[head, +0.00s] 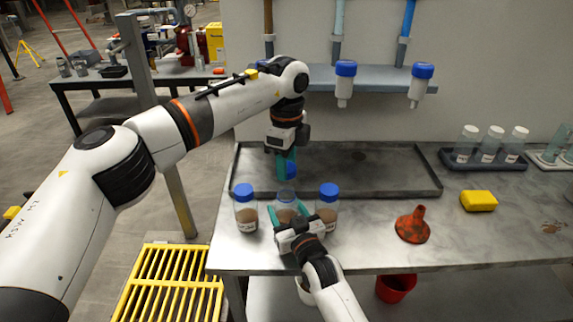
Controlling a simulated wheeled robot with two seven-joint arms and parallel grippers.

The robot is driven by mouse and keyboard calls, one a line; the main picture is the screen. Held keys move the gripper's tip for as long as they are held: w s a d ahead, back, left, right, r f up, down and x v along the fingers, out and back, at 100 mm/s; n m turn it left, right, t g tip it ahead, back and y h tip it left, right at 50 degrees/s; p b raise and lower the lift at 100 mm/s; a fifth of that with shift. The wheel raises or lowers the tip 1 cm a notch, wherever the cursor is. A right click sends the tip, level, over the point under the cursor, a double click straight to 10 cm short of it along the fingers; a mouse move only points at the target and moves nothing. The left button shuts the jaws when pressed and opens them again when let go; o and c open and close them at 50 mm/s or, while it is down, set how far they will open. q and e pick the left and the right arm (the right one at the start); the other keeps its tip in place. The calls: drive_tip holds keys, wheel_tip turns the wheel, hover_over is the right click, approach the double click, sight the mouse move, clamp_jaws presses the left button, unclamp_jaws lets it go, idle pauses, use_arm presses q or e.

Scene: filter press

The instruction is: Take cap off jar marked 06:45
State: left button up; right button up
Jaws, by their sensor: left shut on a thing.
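Three jars with brown contents stand in a row near the front left of the bench. The left jar (246,215) and right jar (328,212) wear blue caps. The middle jar (287,199) shows a clear, uncapped top. The labels are too small to read, and the middle one is hidden. My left gripper (287,168) is shut on a blue cap (291,171), held above and behind the middle jar, apart from it. My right gripper (288,214) has its teal fingers on either side of the middle jar; whether they press on it I cannot tell.
A dark shallow tray (400,192) lies behind the jars. An orange funnel (412,226), a yellow block (479,201) and a rack of tubes (484,164) are to the right. Blue-capped bottles (345,84) hang from the shelf (380,79) above. Bare bench lies around the funnel.

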drive_tip(key=shift+o, duration=1.3)
